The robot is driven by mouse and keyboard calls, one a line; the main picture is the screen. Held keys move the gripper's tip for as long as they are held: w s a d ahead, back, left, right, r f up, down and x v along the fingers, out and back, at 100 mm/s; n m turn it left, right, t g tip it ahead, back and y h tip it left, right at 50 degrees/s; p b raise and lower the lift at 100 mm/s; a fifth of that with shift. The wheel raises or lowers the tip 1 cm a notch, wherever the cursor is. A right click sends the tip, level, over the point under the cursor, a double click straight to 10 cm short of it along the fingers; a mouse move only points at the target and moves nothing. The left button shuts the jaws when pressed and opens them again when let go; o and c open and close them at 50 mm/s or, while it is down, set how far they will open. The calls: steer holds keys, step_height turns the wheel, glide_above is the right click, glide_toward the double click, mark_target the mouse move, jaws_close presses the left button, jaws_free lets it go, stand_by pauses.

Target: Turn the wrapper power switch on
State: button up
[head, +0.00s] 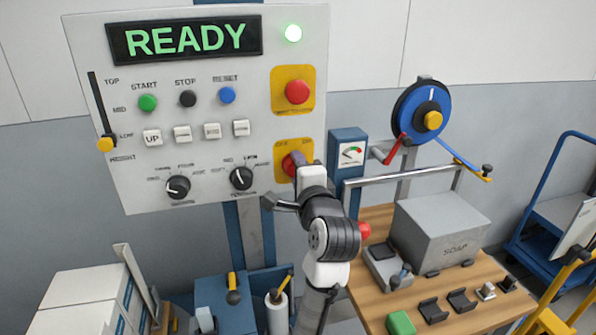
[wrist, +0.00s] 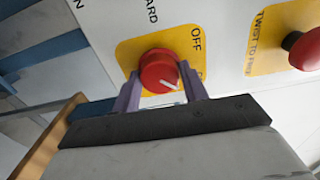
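The wrapper power switch is a red rotary knob (head: 289,166) on a yellow plate low on the right of the control panel. The plate has OFF at its left and ON at its right. My gripper (head: 296,163) is at the knob and covers part of it. In the wrist view the knob (wrist: 159,72) sits between the two purple fingers of my gripper (wrist: 160,82). The fingers lie close against both its sides and look shut on it. A white pointer line shows on the knob's face. The ON label is mostly hidden by a finger.
A red emergency button (head: 297,92) on yellow is just above the switch. The display (head: 185,40) reads READY beside a lit green lamp (head: 293,33).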

steer(key=o, duration=0.4)
steer(key=b+v, duration=0.2)
steer(key=v, duration=0.1)
steer(key=b+v, duration=0.2)
steer(key=v, duration=0.1)
steer(key=b+v, duration=0.2)
steer(key=v, duration=0.1)
steer(key=shift+s+d+f+b, duration=0.1)
steer(key=shift+f+b, duration=0.2)
steer(key=shift+b, duration=0.1)
steer(key=shift+r+b+v, duration=0.15)
steer(key=shift+b+v, duration=1)
steer(key=shift+b, duration=0.25)
steer(key=shift+r+b+v, duration=0.15)
steer(key=shift+b+v, duration=0.95)
steer(key=shift+b, duration=0.3)
